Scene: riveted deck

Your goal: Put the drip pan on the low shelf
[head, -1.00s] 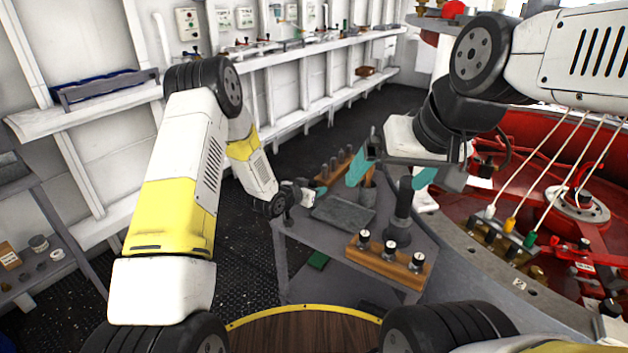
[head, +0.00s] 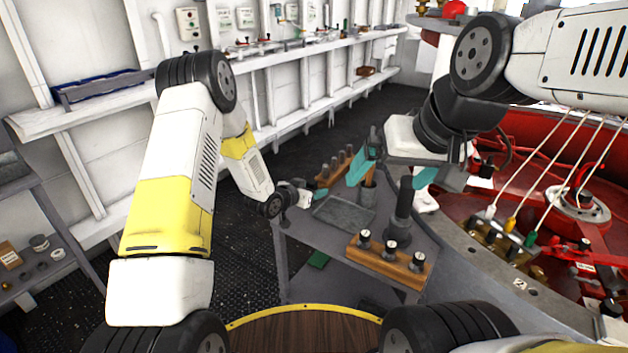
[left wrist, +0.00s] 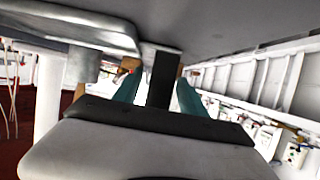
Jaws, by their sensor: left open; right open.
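The drip pan (head: 343,214) is a shallow grey tray lying on the grey cart top (head: 300,232). My left gripper (head: 318,194) is at the pan's far left edge, low over the cart top, with its fingers open. In the left wrist view, the teal fingers (left wrist: 157,92) stand apart with a dark upright bar between them; I cannot tell whether they touch it. A grey rounded rim, probably the pan's, shows at upper left (left wrist: 80,28). My right gripper (head: 392,174) is open above the cart's right part. The cart's low shelf (head: 345,288) is partly visible below.
A wooden block with dark-and-silver fittings (head: 388,262) stands at the cart's front. A dark upright tool (head: 401,215) and a small grey cup (head: 367,194) stand behind it. A wooden rack (head: 335,167) is at the back. A green piece (head: 319,260) lies on the low shelf.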

